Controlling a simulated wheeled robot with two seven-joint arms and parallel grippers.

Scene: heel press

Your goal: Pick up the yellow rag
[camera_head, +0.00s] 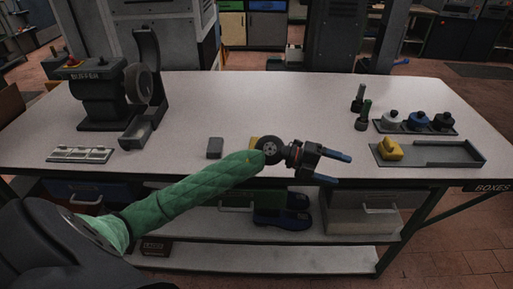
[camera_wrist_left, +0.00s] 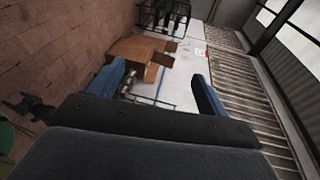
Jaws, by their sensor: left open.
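A bright yellow lump, which looks like the yellow rag (camera_head: 391,149), lies at the left end of a shallow grey tray (camera_head: 440,152) on the right side of the bench. My left gripper (camera_head: 343,168) is open with nothing between its blue fingers. It is over the bench's front edge, left of the yellow rag and apart from it, pointing right. Its two spread fingers also show in the left wrist view (camera_wrist_left: 160,88). The rag cannot be made out in that view. My right gripper is not in view.
A buffer machine (camera_head: 97,97) stands at the bench's left. A small grey block (camera_head: 215,147) and a tan piece (camera_head: 254,142), partly hidden by my arm, lie mid-bench. Dark-green bottles (camera_head: 364,115) and a rack of capped pots (camera_head: 418,126) stand behind the tray. The bench's middle back is clear.

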